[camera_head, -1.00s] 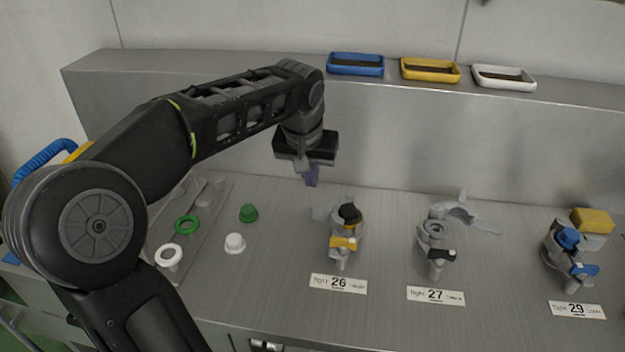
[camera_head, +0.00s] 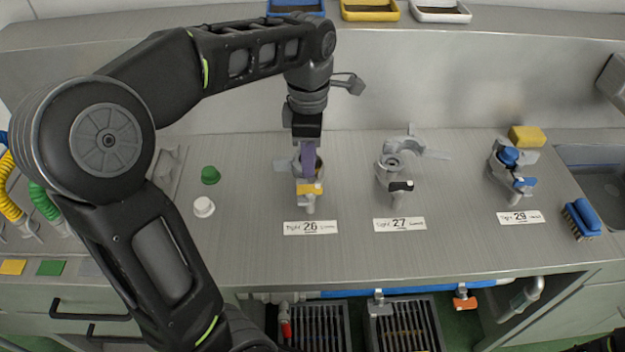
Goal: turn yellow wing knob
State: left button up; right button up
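The yellow wing knob (camera_head: 311,189) sits on the front of the grey valve fitting behind the label 26 (camera_head: 310,228). My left gripper (camera_head: 307,168) points down at this fitting, with its purple-padded fingers just behind the yellow wing. The fingers overlap the fitting's top in the picture, and the black cap seen there before is hidden. I cannot tell whether the fingers touch the fitting or how far apart they are.
Fitting 27 with a black wing (camera_head: 401,186) and fitting 29 with a blue wing (camera_head: 524,182) stand to the right. A green cap (camera_head: 210,175) and a white cap (camera_head: 203,207) lie left. A blue brush (camera_head: 581,219) lies near the sink. The counter front is clear.

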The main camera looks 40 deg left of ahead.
aim_at(309, 186)
pick_arm(q)
jog(key=shift+n, duration=0.6)
notch_tip(309, 186, down, 8)
jog(key=shift+r, duration=0.1)
dwell(0.3)
grip_shut()
dwell(0.4)
